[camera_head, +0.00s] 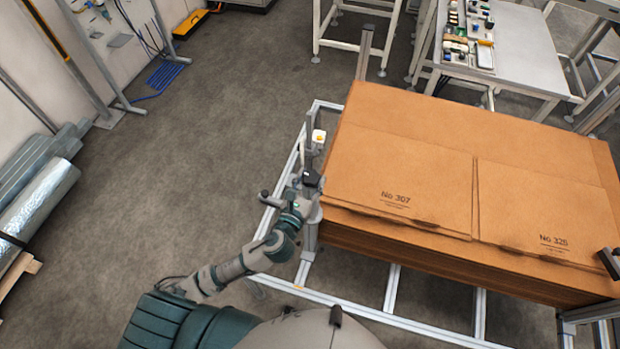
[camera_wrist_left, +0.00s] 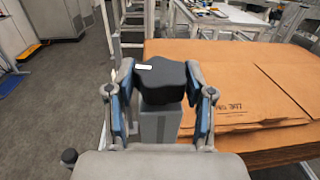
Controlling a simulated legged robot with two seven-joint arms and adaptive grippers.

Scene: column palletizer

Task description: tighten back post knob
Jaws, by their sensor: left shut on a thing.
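A black lobed knob (camera_wrist_left: 162,82) with a small white mark sits on a grey block (camera_wrist_left: 160,125) in the left wrist view. My left gripper (camera_wrist_left: 160,95) has its two blue-lined fingers on either side of the knob, shut on it. In the head view, my left gripper (camera_head: 308,184) is at the left edge of the cardboard stack, and the black knob (camera_head: 311,178) shows partly at its tip. A grey post (camera_head: 365,50) stands upright behind the stack.
The brown cardboard stack (camera_head: 400,160) lies on an aluminium frame (camera_head: 392,288), close to the right of my left gripper. A workbench (camera_head: 520,50) with small parts stands at the back right. Silver rolls (camera_head: 38,200) lie at far left. The floor left of the frame is clear.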

